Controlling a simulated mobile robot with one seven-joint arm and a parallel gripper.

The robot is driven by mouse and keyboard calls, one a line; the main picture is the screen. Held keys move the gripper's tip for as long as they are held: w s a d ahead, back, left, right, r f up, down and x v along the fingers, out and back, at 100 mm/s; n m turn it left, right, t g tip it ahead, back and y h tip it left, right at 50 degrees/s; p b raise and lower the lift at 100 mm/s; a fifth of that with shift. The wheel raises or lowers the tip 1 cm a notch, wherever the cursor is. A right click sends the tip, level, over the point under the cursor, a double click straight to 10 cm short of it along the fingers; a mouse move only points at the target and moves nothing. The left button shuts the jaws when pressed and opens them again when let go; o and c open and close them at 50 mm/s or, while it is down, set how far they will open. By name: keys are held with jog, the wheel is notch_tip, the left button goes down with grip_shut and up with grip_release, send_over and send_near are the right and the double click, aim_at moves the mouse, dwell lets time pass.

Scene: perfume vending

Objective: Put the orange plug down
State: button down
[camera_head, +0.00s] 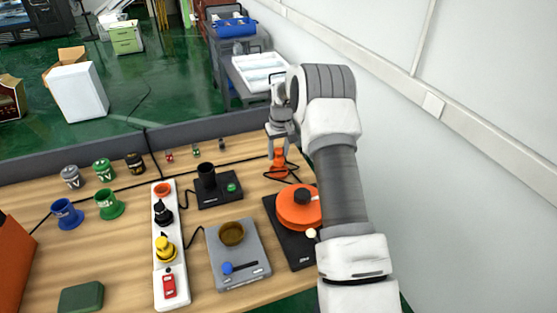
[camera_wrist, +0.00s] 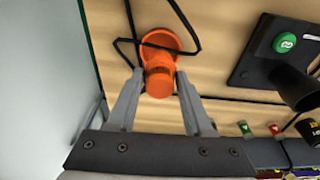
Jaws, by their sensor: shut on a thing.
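The orange plug (camera_head: 279,162) is at the back right of the wooden table, beside the wall. My gripper (camera_head: 279,146) is above it and shut on it, pointing down. In the wrist view the orange plug (camera_wrist: 160,65) sits between my two fingertips (camera_wrist: 157,88), its wide round end toward the table. A black cord crosses close to that wide end. The plug is at or very near the tabletop; I cannot tell whether it touches.
A black device with an orange round top (camera_head: 299,207) stands in front of the plug. A white power strip (camera_head: 170,262) holds black and yellow plugs. A black device with a green button (camera_head: 218,192) lies left. A grey partition (camera_head: 215,128) runs behind.

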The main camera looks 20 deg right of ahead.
aim_at(278, 160)
jog(key=shift+f, duration=2.05)
jog(key=c, duration=0.8)
grip_release()
jog(key=o, duration=0.5)
jog(key=shift+r, duration=0.1)
